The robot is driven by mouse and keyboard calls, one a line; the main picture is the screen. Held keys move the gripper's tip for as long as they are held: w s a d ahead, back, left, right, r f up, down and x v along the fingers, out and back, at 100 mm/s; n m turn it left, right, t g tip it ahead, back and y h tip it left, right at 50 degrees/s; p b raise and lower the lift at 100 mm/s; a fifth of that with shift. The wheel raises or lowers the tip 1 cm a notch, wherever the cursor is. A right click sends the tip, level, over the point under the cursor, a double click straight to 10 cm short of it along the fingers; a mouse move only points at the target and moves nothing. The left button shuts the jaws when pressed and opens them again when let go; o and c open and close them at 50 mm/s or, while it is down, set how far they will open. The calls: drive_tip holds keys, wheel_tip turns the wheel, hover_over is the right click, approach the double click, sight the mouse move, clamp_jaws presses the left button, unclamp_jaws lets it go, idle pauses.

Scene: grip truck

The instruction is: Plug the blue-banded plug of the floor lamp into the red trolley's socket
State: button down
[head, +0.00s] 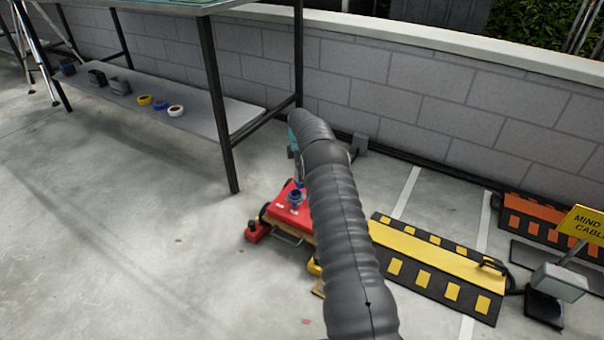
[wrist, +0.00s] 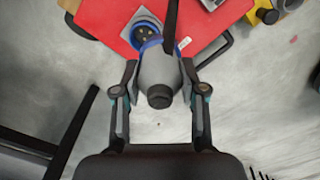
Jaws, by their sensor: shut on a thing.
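The red trolley (head: 277,217) stands on the floor left of my arm, and its red top fills the upper wrist view (wrist: 105,18). A blue-rimmed socket (head: 295,198) is on the trolley. In the wrist view its round face (wrist: 145,31) shows dark holes. My gripper (wrist: 159,72) is shut on the grey plug (wrist: 158,72), its dark rear end towards the camera. Blue shows at the plug's far end, beside the socket. The plug overlaps the socket's lower edge in this view; I cannot tell whether they touch. In the head view my arm hides the plug.
A yellow-and-black cable ramp (head: 440,262) lies right of my arm. An orange-and-black ramp (head: 535,220) and a yellow sign (head: 583,224) stand farther right. A workbench with a low shelf (head: 190,122) is at left, before the block wall (head: 400,100). Floor at left is clear.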

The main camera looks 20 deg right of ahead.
sight(296, 174)
drive_tip(key=shift+w+a, duration=0.1)
drive_tip(key=shift+a, duration=0.1)
drive_tip(key=shift+w+a, duration=0.15)
drive_tip(key=shift+w, duration=0.65)
drive_tip(key=shift+w+a, duration=0.1)
drive_tip(key=shift+w, duration=0.5)
idle(0.6)
drive_tip(key=shift+f+b, duration=1.4)
drive_tip(key=shift+f, duration=0.35)
drive_tip(key=shift+f+b, duration=0.75)
drive_tip(key=shift+b, duration=0.3)
idle(0.4)
drive_tip(key=shift+f+b, duration=0.65)
drive_tip(key=shift+f, duration=0.95)
idle(0.8)
